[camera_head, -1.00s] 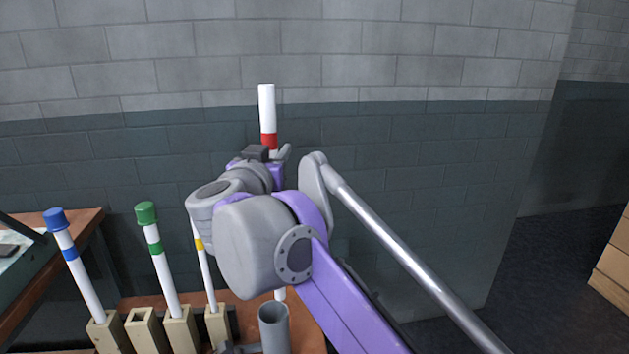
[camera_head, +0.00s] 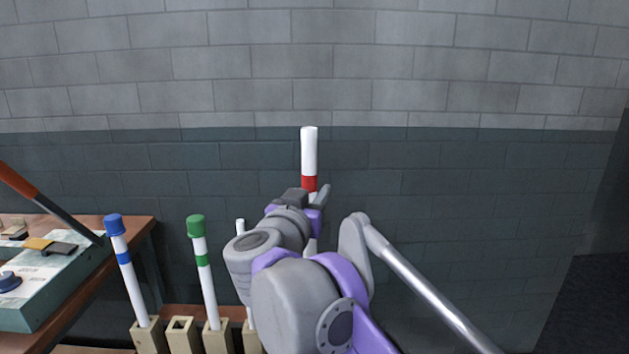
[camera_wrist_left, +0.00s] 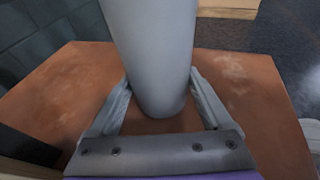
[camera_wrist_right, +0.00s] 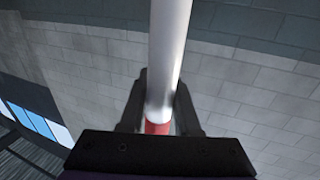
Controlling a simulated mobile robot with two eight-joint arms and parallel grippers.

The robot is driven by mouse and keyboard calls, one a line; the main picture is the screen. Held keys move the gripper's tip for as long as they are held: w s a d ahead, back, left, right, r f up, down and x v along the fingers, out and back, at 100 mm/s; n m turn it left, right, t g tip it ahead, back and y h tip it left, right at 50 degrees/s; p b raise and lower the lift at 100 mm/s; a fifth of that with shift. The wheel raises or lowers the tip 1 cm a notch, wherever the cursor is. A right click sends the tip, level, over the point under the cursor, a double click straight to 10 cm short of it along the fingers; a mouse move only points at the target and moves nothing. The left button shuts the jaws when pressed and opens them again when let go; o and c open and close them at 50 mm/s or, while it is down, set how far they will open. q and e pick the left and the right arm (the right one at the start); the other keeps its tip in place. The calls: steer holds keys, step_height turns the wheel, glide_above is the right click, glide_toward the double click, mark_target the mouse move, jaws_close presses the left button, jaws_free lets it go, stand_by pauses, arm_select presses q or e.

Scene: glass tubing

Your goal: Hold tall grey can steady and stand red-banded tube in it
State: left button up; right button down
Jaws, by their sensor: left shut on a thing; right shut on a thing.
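The red-banded tube (camera_head: 309,153) is white and upright in the head view, its red band just above my right gripper (camera_head: 314,196). The right gripper is shut on the tube; the tube (camera_wrist_right: 169,50) and its red band also show between the fingers in the right wrist view. The tube's lower end is hidden behind my right arm. The tall grey can (camera_wrist_left: 155,50) stands on the brown table top in the left wrist view. My left gripper (camera_wrist_left: 160,92) is shut on it, one finger on each side. The can and left gripper are out of the head view.
A blue-capped tube (camera_head: 126,265) and a green-capped tube (camera_head: 204,265) lean in beige holders, with an empty holder (camera_head: 181,335) between them. Another white tube (camera_head: 240,226) is partly hidden by my arm. A side table (camera_head: 125,240) stands left; a block wall (camera_head: 450,180) is behind.

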step_height(320, 180, down, 17)
steer(key=shift+r, duration=0.15)
stand_by(1.5)
steer(key=shift+f, duration=0.9)
stand_by(0.5)
steer(key=c, duration=0.5)
jaws_free()
steer(key=shift+c, duration=0.2)
steer(key=v, duration=1.2)
